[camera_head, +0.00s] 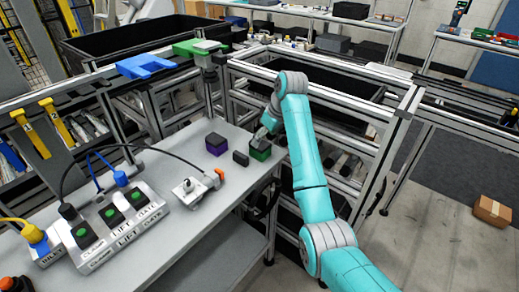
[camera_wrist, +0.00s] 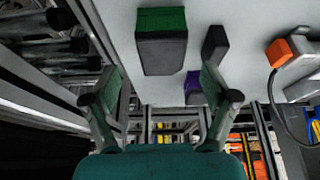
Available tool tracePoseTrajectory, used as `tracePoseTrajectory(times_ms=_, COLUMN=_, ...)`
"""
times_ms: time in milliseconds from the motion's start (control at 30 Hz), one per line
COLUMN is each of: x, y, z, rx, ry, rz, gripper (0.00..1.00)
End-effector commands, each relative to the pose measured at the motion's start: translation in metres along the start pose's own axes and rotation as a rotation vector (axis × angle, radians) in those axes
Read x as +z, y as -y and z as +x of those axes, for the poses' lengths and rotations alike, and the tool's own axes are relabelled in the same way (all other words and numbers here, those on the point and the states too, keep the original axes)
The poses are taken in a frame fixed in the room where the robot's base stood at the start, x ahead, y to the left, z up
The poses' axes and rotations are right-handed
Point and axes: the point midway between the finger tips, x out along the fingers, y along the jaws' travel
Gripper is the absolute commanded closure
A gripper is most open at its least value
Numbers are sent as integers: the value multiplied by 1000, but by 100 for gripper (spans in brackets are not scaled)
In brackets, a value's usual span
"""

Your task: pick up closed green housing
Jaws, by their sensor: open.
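The closed green housing (camera_head: 260,153), with a black top and a green lower part, sits on the grey table near its right end. In the wrist view the housing (camera_wrist: 162,48) is upper centre, ahead of the fingertips. My gripper (camera_wrist: 160,82) is open, its two fingers spread to either side of the housing's line with nothing between them. In the head view my gripper (camera_head: 266,134) is right at the housing and partly overlaps it; I cannot tell whether it touches.
A purple housing with a black top (camera_head: 215,146) and a small black block (camera_head: 240,158) stand left of the green one. A button box (camera_head: 112,226), cables and a small device with an orange end (camera_head: 196,188) lie further left. Metal frames (camera_head: 330,110) stand behind and right.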

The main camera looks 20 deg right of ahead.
Motion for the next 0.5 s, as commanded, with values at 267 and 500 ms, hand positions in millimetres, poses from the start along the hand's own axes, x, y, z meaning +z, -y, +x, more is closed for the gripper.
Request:
tracePoseTrajectory(times_ms=267, x=-2, y=3, z=33, rx=0, ry=2, rz=-1, gripper=15)
tracePoseTrajectory(times_ms=500, x=-2, y=2, z=52, rx=1, ry=1, rz=0, gripper=15)
